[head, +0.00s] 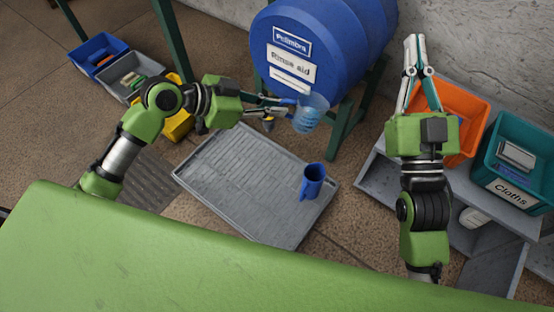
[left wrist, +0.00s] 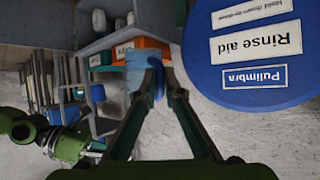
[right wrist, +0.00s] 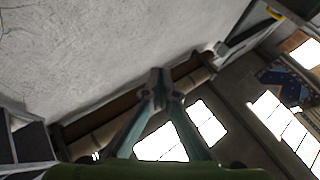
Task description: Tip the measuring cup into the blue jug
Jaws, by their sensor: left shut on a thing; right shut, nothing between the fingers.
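The measuring cup (head: 311,115) is clear and bluish. My left gripper (head: 290,103) is shut on its left side, in front of the blue drum and above the tray. The cup also shows between the fingertips in the left wrist view (left wrist: 142,72). I cannot tell its exact tilt or what is in it. The blue jug (head: 312,183) stands upright on the grey drip tray (head: 240,185), below the cup in the head view and apart from it. My right gripper (head: 413,42) is shut and empty, raised over the right side; its closed fingers also show in the right wrist view (right wrist: 160,82).
A blue drum (head: 320,35) labelled "Rinse aid" rests on a green stand (head: 341,128) behind the cup. An orange crate (head: 468,103) and a teal "Cloths" crate (head: 503,190) sit on a grey shelf at right. Blue, grey and yellow bins (head: 178,125) stand at left.

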